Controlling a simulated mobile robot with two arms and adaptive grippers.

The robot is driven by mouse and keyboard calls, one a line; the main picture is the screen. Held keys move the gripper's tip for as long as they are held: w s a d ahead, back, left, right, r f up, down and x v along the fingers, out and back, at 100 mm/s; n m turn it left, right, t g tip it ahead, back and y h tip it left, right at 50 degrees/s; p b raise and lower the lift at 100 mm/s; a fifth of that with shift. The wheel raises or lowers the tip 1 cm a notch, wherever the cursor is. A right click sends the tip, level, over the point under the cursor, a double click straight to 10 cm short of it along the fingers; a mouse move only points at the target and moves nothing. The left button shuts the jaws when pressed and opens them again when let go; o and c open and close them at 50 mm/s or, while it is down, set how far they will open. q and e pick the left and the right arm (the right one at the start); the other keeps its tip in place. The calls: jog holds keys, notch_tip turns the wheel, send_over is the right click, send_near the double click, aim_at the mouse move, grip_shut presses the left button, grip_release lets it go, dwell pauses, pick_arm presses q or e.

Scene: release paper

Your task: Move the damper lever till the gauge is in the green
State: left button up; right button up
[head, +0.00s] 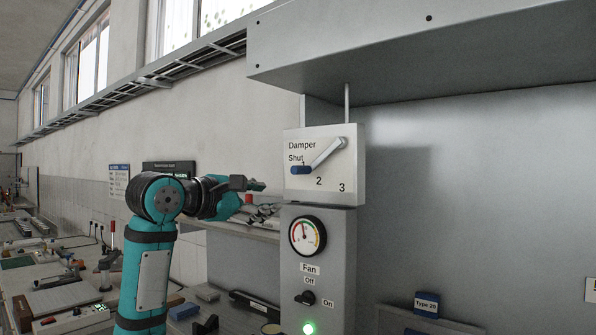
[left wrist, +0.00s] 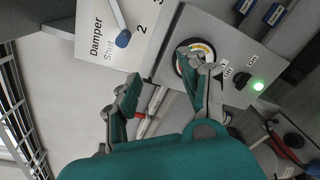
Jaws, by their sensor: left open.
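The damper lever (head: 322,157) is a grey bar with a blue knob on a white plate (head: 328,187) marked Shut, 1, 2, 3. The knob points down-left, at the 1, just below Shut. The lever's blue knob (left wrist: 123,39) also shows in the left wrist view. The round gauge (head: 307,235) sits below the plate; its needle stands near upright, but its exact colour band is too small to tell. My left gripper (head: 250,185) is open and empty, left of the knob and apart from it. In the left wrist view its fingers (left wrist: 160,70) partly cover the gauge (left wrist: 203,52).
The grey control box (head: 340,270) carries a fan switch (head: 305,298) and a lit green lamp (head: 308,328). A metal hood (head: 420,50) overhangs the plate. A shelf with tools (head: 262,215) lies behind my left gripper. Cluttered benches (head: 50,285) stand at left.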

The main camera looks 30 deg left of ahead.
aim_at(291, 171)
pick_arm(q)
jog(key=s+a+r+n+t, duration=0.1)
jog(key=s+r+n, duration=0.1)
jog(key=s+r, duration=0.3)
jog(key=w+p, duration=0.2)
jog(key=w, duration=0.4)
jog(key=w+p, duration=0.3)
jog(key=w, duration=0.3)
jog(key=w+d+p, duration=0.1)
jog(key=w+p, duration=0.1)
jog(key=w, duration=0.4)
jog(key=shift+w+r+p, duration=0.25)
jog(key=shift+w+p, duration=0.1)
grip_shut()
